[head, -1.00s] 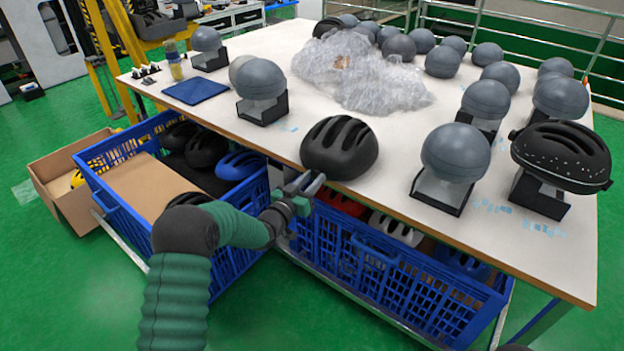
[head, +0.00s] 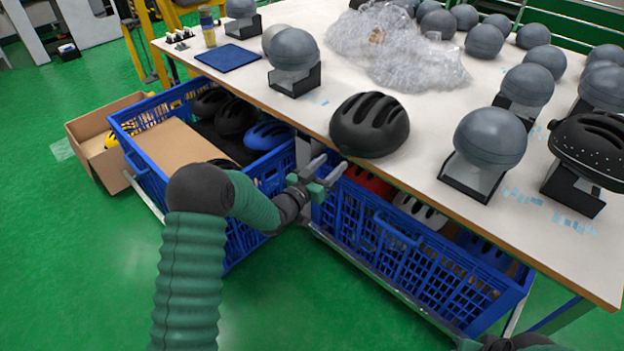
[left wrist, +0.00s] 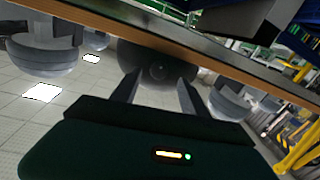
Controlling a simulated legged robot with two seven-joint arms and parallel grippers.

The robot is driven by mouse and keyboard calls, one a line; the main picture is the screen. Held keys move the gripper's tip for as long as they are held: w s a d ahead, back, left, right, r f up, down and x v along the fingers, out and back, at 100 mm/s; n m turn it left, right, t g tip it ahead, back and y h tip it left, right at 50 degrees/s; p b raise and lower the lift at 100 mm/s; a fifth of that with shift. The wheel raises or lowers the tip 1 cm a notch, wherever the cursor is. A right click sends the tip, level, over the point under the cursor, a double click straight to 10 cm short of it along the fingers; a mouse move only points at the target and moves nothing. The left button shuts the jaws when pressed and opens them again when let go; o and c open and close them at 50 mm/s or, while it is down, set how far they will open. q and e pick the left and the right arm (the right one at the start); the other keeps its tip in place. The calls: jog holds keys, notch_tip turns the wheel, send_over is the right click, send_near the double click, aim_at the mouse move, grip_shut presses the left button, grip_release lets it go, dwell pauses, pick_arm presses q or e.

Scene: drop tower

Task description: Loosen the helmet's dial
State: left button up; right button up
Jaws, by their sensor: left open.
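A black vented helmet (head: 370,126) sits at the near edge of the white table. Its dark underside or rear also shows in the left wrist view (left wrist: 150,88), between and beyond the fingers. A small round spot shows on it there, but it is too dark to tell whether it is the dial. My left gripper (head: 328,169) is open and empty, just below and left of the helmet at the table edge, apart from it. In the left wrist view its two fingers (left wrist: 159,80) point towards the helmet. A dark part of my right arm shows at the bottom right; its fingers are not clear.
Grey head forms on stands (head: 490,137) and a black speckled helmet (head: 592,145) stand to the right. Clear plastic wrap (head: 395,50) lies behind. Blue crates with helmets (head: 400,262) stand under the table edge (head: 480,228). Bare tabletop surrounds the helmet.

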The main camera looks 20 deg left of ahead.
pick_arm(q)
jog(key=p+v, duration=0.1)
jog(key=v, duration=1.1)
jog(key=shift+w+f, duration=0.1)
